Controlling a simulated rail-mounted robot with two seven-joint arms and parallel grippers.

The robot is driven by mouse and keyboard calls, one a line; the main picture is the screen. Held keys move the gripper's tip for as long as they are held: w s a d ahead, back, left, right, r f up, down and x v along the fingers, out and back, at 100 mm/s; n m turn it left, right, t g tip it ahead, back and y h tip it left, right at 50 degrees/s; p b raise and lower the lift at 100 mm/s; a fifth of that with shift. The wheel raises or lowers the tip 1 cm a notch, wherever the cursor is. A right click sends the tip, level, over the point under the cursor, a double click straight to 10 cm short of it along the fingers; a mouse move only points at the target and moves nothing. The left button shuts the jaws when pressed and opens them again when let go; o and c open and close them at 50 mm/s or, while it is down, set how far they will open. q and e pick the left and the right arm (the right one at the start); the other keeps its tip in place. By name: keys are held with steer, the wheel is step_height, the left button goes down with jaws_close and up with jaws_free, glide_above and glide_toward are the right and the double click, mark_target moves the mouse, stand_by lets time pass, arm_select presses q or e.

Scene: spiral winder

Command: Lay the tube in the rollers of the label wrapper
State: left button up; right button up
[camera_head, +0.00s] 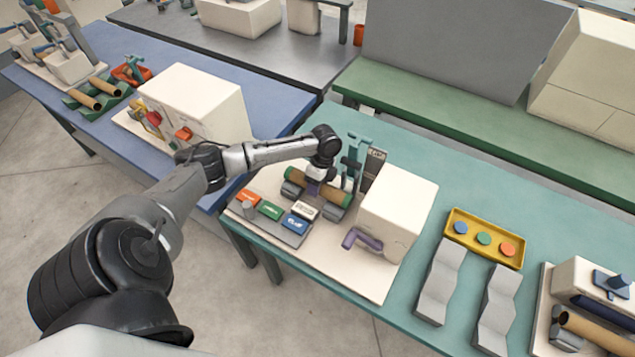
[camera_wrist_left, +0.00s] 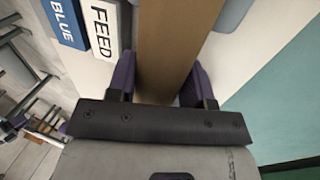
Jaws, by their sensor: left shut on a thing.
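The brown tube (camera_head: 332,194) lies level over the dark rollers (camera_head: 290,190) of the label wrapper, whose cream base plate (camera_head: 350,272) is on the teal table. I cannot tell whether it touches the rollers. My left gripper (camera_head: 314,187) comes down from above and is shut around the tube's middle. In the left wrist view the tube (camera_wrist_left: 176,40) runs between the purple fingers of my left gripper (camera_wrist_left: 160,80). My right gripper is not in view.
The wrapper has orange, green, blue and FEED keys (camera_head: 270,211) in front, a cream housing (camera_head: 398,205) with a purple handle (camera_head: 362,239) at right, and a green upright (camera_head: 355,160) behind. A yellow tray (camera_head: 457,217) and grey wavy rests (camera_head: 440,282) stand further right.

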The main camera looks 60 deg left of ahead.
arm_select(q)
steer(key=o, duration=1)
steer(key=p+v, duration=0.1)
steer(key=v, duration=1.3)
step_height(320, 180, up, 7)
steer(key=p, duration=0.9)
